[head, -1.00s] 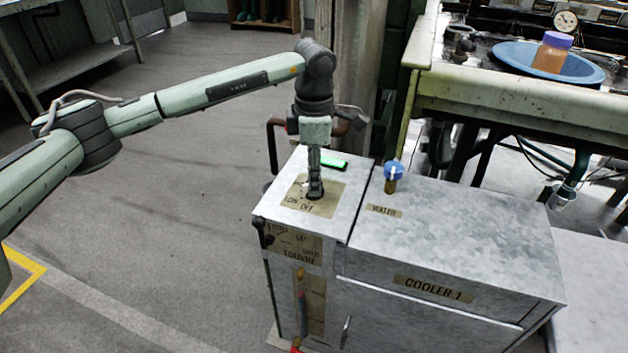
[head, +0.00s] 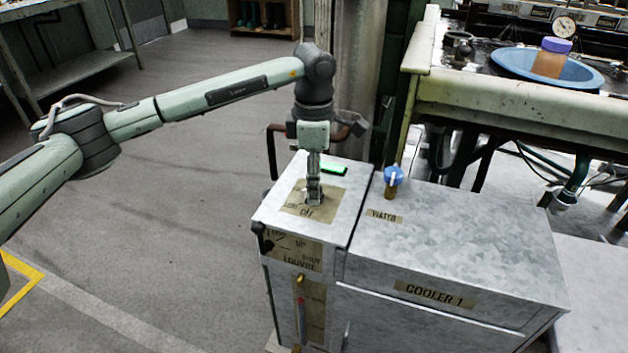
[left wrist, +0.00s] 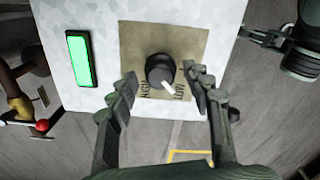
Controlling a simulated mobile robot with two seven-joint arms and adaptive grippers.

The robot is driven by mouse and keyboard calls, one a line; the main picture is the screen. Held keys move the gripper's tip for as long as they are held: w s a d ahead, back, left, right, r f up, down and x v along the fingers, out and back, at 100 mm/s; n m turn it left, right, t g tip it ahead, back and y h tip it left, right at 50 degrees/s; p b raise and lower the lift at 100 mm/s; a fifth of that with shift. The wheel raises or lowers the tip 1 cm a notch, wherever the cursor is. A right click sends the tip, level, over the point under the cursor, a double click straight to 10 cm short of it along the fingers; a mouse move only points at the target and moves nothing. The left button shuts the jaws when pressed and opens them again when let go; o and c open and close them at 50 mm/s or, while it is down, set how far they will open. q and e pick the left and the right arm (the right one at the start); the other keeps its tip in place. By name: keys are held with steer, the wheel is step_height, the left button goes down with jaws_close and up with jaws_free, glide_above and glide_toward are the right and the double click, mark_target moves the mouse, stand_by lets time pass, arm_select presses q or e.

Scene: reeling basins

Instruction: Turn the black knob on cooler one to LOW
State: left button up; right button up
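The black knob (left wrist: 159,68) sits on a tan label plate (left wrist: 190,42) on top of cooler one (head: 470,245). Its white pointer aims to the lower right in the left wrist view, towards the word LOW and away from HIGH. My left gripper (left wrist: 160,74) points down over the knob, its fingers apart on either side of it with gaps showing. In the head view the left gripper (head: 314,195) hides the knob. A dark jointed part (left wrist: 300,55) at the upper right of the left wrist view may be my right gripper; its fingers are unclear.
A lit green indicator (left wrist: 79,58) is beside the plate. A blue WATER knob (head: 393,176) stands on the cooler to the right. A black louvre lever (head: 264,240) is on the front. A bench (head: 520,105) with a blue basin (head: 500,58) stands behind at right.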

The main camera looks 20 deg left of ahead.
arm_select(q)
step_height(320, 180, up, 12)
stand_by(0.6)
stand_by(0.4)
